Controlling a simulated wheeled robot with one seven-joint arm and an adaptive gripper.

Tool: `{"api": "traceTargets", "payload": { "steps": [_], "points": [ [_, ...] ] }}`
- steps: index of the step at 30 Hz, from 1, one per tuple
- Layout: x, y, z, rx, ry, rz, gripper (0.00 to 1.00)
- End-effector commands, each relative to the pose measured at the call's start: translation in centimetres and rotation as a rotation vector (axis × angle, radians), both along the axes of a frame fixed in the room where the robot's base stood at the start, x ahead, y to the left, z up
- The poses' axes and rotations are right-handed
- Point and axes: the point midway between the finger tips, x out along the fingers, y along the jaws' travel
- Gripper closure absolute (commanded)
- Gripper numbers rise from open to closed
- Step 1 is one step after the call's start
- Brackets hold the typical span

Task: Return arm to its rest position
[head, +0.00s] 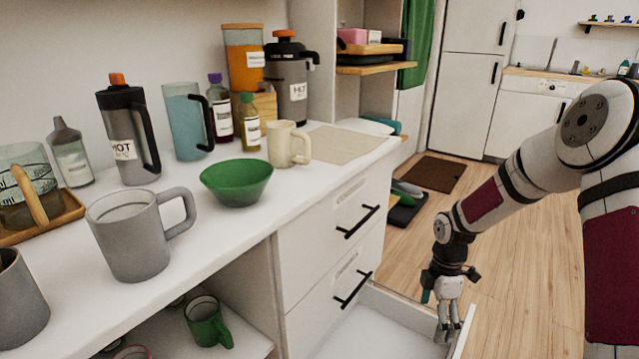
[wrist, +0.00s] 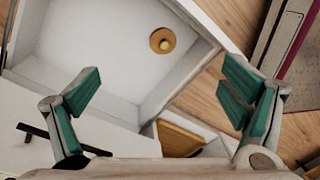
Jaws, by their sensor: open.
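My gripper (head: 446,316) hangs at the end of my arm, over the right edge of an open white drawer (head: 372,335) low in the counter. In the wrist view my gripper (wrist: 165,100) has its two green-padded fingers wide apart with nothing between them. The drawer (wrist: 110,60) lies beneath it there. A round yellow-brown object with a knob (wrist: 162,40) rests inside the drawer, apart from the fingers. The head view does not show this object.
The white counter (head: 225,225) holds a grey mug (head: 130,240), a green bowl (head: 236,182), a cream mug (head: 285,145) and several bottles and jugs. A green mug (head: 205,322) stands on the shelf below. Wooden floor (head: 520,230) is clear around my arm.

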Motion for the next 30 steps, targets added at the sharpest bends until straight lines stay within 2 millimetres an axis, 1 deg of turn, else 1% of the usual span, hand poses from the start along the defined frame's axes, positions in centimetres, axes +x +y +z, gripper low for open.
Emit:
{"api": "traceTargets", "payload": {
  "steps": [1,3,5,6,8,9,15,17,21,23,27,30],
  "points": [
    [-0.1,0.0,2.5,-0.033,-0.022,-0.043,0.08],
    [-0.5,0.2,5.4,-0.069,-0.044,-0.118,0.08],
    [-0.9,0.3,7.8,-0.097,-0.066,-0.183,0.08],
    [-1.3,0.5,9.4,-0.113,-0.083,-0.228,0.08],
    [-1.9,0.7,11.7,-0.133,-0.109,-0.295,0.08],
    [-2.4,0.9,13.2,-0.145,-0.127,-0.342,0.08],
    [-5.6,2.1,20.2,-0.175,-0.227,-0.581,0.08],
    [-6.7,2.5,22.0,-0.175,-0.257,-0.653,0.08],
    [-9.7,3.5,25.9,-0.152,-0.326,-0.828,0.08],
    [-11.1,3.9,27.3,-0.135,-0.354,-0.901,0.08],
    [-14.5,5.0,30.1,-0.074,-0.411,-1.077,0.08],
    [-17.0,5.7,31.6,-0.014,-0.442,-1.199,0.08]
  ]
}}
